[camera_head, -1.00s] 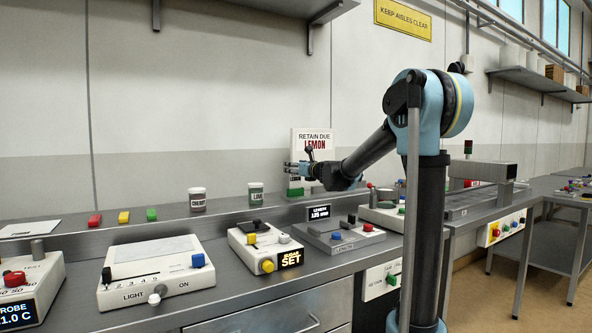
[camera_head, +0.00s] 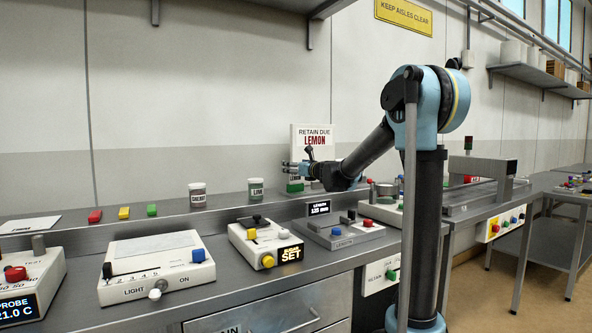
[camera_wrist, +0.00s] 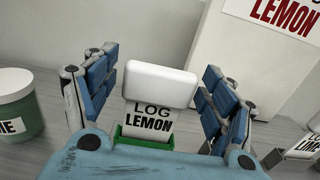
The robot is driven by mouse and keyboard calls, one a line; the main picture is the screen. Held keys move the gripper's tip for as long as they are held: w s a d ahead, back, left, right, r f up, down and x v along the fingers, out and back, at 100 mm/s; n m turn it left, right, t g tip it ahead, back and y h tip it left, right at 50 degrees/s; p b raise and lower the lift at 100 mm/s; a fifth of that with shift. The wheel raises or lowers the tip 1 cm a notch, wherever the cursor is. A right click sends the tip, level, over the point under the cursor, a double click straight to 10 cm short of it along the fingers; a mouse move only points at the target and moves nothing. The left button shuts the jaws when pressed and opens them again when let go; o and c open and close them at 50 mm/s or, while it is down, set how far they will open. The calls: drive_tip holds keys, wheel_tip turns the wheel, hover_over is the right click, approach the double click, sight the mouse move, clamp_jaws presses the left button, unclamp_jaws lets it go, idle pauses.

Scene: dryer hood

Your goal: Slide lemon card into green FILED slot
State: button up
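The lemon card (camera_wrist: 149,119) reads "LOG LEMON" and has a thick white rounded top (camera_wrist: 160,83). In the wrist view its lower end meets a green slot (camera_wrist: 143,138); how deep it sits there I cannot tell. The green slot shows small under my gripper in the head view (camera_head: 295,187). My gripper (camera_wrist: 162,88) is open, with blue-padded fingers on either side of the card's top and narrow gaps beside it. In the head view my gripper (camera_head: 297,168) is at the back ledge, before the "RETAIN DUE LEMON" sign (camera_head: 316,134).
A lime jar (camera_head: 256,190) and a cherry jar (camera_head: 197,195) stand left on the ledge.

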idle(0.3)
drive_tip(key=v, duration=1.1)
drive_tip(key=shift+s+d, duration=0.25)
drive_tip(key=shift+d, duration=0.1)
